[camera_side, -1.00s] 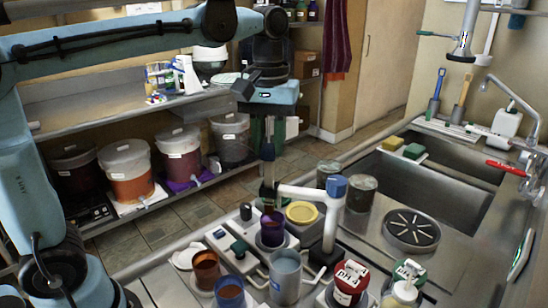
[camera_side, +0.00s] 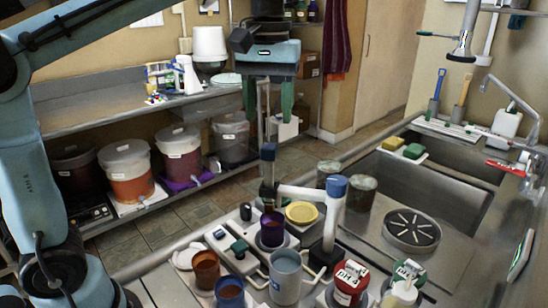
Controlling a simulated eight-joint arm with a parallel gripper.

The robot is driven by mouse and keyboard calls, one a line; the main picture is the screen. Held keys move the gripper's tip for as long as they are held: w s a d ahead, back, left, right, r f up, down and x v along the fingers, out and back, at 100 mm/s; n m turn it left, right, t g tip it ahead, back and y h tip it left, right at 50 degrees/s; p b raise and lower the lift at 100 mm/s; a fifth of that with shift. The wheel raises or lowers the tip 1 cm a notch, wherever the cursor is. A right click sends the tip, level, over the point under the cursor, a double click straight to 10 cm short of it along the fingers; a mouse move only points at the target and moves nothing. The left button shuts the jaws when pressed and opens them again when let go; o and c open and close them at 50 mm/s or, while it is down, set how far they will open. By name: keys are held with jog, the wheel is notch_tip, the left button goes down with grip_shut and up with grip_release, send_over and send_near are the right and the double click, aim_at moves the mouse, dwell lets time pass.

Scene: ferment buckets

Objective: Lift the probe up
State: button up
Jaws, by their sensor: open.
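The probe (camera_side: 268,180) stands upright with a dark blue cap, its lower end in the purple cup (camera_side: 271,229). A white holder arm with a blue knob (camera_side: 336,186) reaches across to the probe from the right. My gripper (camera_side: 268,116) is open above the probe, its two green fingers spread wide with nothing held between them. The fingertips look higher than the probe's cap and apart from it. A thin grey rod shows between the fingers; I cannot tell what it belongs to.
Lidded buckets (camera_side: 127,172) line the lower shelf at left. The sink (camera_side: 435,180) is at right.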

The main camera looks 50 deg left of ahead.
jog(key=shift+r, duration=2.9)
jog(key=shift+c, duration=0.3)
